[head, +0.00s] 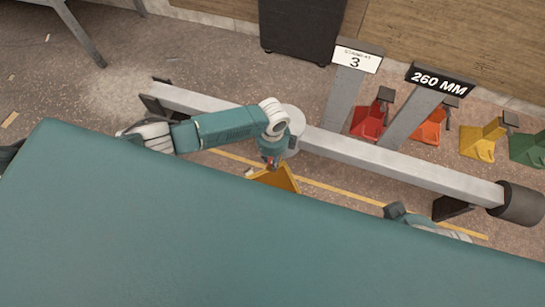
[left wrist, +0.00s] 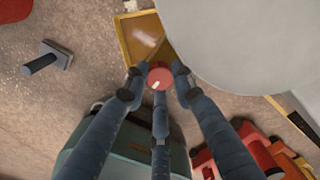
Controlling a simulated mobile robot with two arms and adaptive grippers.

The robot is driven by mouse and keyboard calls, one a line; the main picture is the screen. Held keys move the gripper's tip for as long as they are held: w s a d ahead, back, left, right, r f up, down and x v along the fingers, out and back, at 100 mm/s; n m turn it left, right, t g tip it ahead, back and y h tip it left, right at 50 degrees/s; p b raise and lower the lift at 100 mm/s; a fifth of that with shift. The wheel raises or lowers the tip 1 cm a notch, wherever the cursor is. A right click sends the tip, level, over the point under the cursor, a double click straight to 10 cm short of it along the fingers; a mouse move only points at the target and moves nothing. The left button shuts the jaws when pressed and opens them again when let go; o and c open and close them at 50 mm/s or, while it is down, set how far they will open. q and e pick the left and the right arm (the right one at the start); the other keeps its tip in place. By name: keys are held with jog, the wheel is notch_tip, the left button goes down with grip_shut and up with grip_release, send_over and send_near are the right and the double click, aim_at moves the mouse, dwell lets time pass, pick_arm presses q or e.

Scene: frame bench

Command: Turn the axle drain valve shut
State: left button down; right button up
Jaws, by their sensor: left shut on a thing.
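The drain valve's round red knob (left wrist: 159,76) shows in the left wrist view, with a short white mark on its face. My left gripper (left wrist: 158,77) has its dark blue fingers closed around the knob. In the head view my left gripper (head: 270,160) is below the round grey housing of the axle (head: 400,170), and a bit of red shows at its fingers. The housing (left wrist: 250,40) fills the upper right of the left wrist view. Part of my right arm shows at the bench edge, but its gripper is not visible.
A yellow drain tray (head: 280,178) lies on the floor below the housing; it also shows in the left wrist view (left wrist: 124,38). A teal surface (head: 200,230) fills the foreground. Red (head: 367,122), orange (head: 428,130) and yellow (head: 482,142) stands are behind the axle.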

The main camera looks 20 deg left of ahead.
pick_arm(q)
jog(key=c, duration=1.4)
grip_release()
